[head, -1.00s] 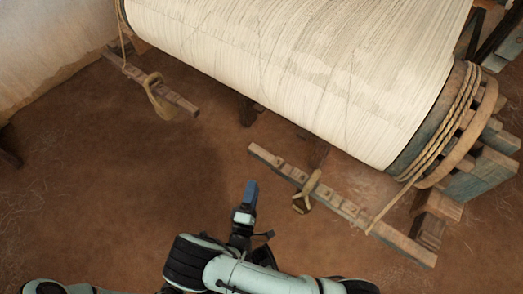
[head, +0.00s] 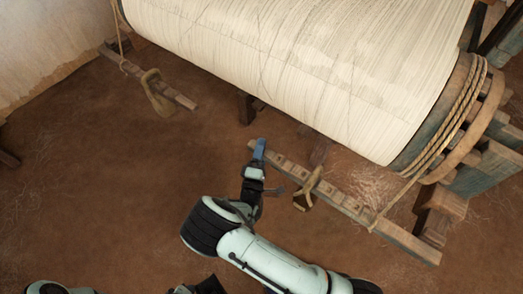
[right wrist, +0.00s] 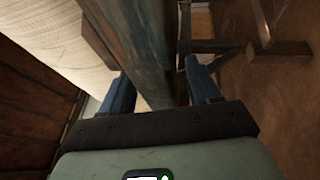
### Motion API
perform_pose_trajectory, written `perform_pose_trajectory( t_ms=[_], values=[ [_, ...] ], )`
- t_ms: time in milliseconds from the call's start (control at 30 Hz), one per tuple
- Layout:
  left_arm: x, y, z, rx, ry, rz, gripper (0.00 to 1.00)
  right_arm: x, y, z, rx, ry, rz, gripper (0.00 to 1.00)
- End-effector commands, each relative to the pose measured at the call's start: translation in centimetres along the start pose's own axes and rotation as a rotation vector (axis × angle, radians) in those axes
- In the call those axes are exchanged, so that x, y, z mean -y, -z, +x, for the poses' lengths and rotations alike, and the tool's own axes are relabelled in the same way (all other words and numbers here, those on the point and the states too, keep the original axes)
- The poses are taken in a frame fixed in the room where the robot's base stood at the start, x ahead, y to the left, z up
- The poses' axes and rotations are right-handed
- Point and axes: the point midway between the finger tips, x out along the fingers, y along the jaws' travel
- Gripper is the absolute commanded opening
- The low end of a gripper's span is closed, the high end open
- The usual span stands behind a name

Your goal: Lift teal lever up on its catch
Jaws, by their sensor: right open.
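In the head view a long notched wooden lever (head: 338,197) slants from the middle down to the lower right, below the cloth roll. In the right wrist view a bar with worn teal paint (right wrist: 148,42), which looks like this lever, runs between the fingers. My right gripper (head: 260,150) is at the lever's far left end, its blue fingers open on either side of the bar. The wrist view shows a gap beside the fingers (right wrist: 160,82); contact cannot be told. I cannot make out a catch.
A yellowish-brown weight (head: 308,190) sits on the lever, right of my gripper. A rope (head: 398,198) runs from the lever to the roped drum end. The big cream roll (head: 300,70) lies above. A second bar (head: 172,92) with a weight is at upper left.

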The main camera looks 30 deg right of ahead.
Motion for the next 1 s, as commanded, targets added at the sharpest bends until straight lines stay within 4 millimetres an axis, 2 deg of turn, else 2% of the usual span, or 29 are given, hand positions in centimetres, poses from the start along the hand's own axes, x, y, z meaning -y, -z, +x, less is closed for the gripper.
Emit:
perform_pose_trajectory(
  t_ms=[167,367,567,667,800,900,1000],
  values=[
    [0.0,0.0,0.0,0.0,0.001,0.0,0.43,0.0,0.0,0.0,0.0,0.0,0.0,0.61],
    [0.0,0.0,0.0,0.0,0.0,0.0,0.43,0.0,0.0,0.0,0.0,0.0,0.0,0.0],
    [-0.2,0.1,-0.4,-0.005,-0.003,0.002,0.43,-0.5,0.0,0.1,0.002,-0.003,0.007,0.0],
    [-1.0,0.6,-1.6,-0.022,-0.016,0.01,0.43,-1.9,-0.1,0.3,0.006,-0.012,0.025,0.0],
    [-2.9,1.0,-4.2,-0.042,-0.046,0.028,0.43,-5.0,-0.3,0.9,0.016,-0.033,0.073,0.0],
    [-3.4,-0.7,-5.6,0.005,-0.052,0.036,0.43,-7.0,-0.3,1.4,0.024,-0.049,0.109,0.0],
    [-3.5,-2.1,-6.3,0.048,-0.052,0.039,0.43,-8.0,-0.3,1.6,0.028,-0.056,0.128,0.0]
  ],
)
